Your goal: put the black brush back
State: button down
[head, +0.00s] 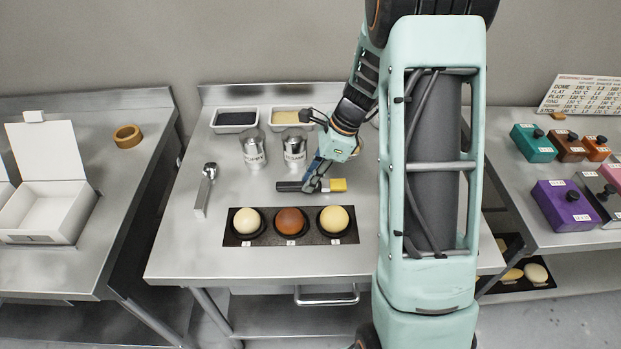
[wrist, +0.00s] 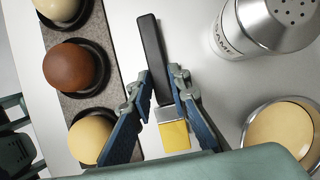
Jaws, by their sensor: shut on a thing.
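The black brush (head: 289,186) has a black handle, a silver ferrule and yellow bristles. It lies crosswise behind the row of buns, on the table or just above it; I cannot tell which. My gripper (head: 316,183) is shut on the brush from above. In the wrist view, the fingers of my gripper (wrist: 160,84) stand either side of the lower handle of the brush (wrist: 151,50). The ferrule and bristles point toward my palm. The fingers hide part of the handle in the head view.
A dark tray (head: 232,240) with three buns lies in front. Two metal shakers (head: 253,150) (head: 294,150) and two filled pans (head: 235,128) (head: 291,127) stand behind. A metal tool (head: 205,190) lies at left. A bowl (wrist: 250,121) stands close at right in the wrist view.

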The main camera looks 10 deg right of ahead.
jog(key=shift+f, duration=0.25)
jog(key=shift+f, duration=0.2)
jog(key=c, duration=1.8)
grip_release()
jog(key=shift+r, duration=0.1)
jog(key=v, duration=1.2)
jog(key=shift+a+r, duration=0.1)
jog(key=shift+r, duration=0.1)
